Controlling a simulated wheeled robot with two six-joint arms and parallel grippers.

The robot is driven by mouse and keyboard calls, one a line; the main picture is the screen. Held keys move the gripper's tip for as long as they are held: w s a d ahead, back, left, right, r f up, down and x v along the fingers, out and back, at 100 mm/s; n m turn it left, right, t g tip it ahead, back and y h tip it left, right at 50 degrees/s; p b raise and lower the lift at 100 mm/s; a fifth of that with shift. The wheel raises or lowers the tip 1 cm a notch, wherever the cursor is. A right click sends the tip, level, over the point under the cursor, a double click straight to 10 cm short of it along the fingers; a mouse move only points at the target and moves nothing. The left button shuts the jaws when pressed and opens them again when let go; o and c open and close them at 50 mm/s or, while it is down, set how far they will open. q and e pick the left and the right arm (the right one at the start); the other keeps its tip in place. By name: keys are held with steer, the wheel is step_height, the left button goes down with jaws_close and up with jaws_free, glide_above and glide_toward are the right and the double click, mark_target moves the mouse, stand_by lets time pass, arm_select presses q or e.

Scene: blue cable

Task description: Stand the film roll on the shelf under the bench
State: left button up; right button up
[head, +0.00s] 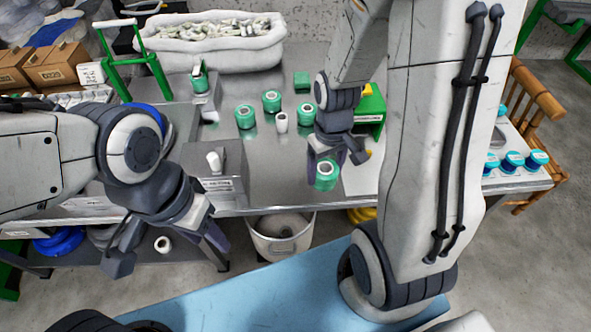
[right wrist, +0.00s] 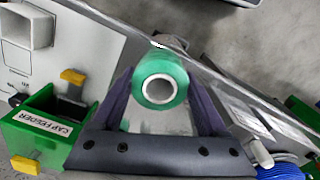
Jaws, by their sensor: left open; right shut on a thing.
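A green roll with a white hollow core, which I take for the film roll (head: 326,178), is between the fingers of my right gripper (head: 328,165), near the front edge of the metal bench (head: 262,180). The right gripper is shut on it. In the right wrist view the roll (right wrist: 160,78) faces the camera end-on. The shelf (head: 187,250) under the bench shows at the lower left. A small white roll (head: 163,244) stands on it. My left gripper (head: 166,250) is open and empty in front of that shelf, and partly covers it.
Several green rolls (head: 271,100) and a white cup-like piece (head: 282,122) stand on the bench. A white bin (head: 280,238) is below its front edge. A green cap feeder (right wrist: 45,125) is beside the right gripper. Blue coils (head: 58,243) lie on the shelf's left.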

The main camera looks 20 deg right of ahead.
steer(key=w+a+f, duration=0.1)
steer(key=w, duration=0.1)
steer(key=w+a+f, duration=0.1)
steer(key=w+f, duration=0.1)
steer(key=w, duration=0.1)
steer(key=w+a+f, duration=0.1)
steer(key=w+f, duration=0.1)
steer(key=w, duration=0.1)
steer(key=shift+w+a+f, duration=0.25)
steer(key=shift+a, duration=0.1)
steer(key=shift+w+f, duration=0.1)
steer(key=shift+f, duration=1.95)
steer(key=shift+f+b, duration=0.2)
steer(key=shift+b, duration=0.15)
steer(key=o, duration=1.5)
steer(key=shift+c, duration=0.2)
steer(key=shift+r, duration=0.15)
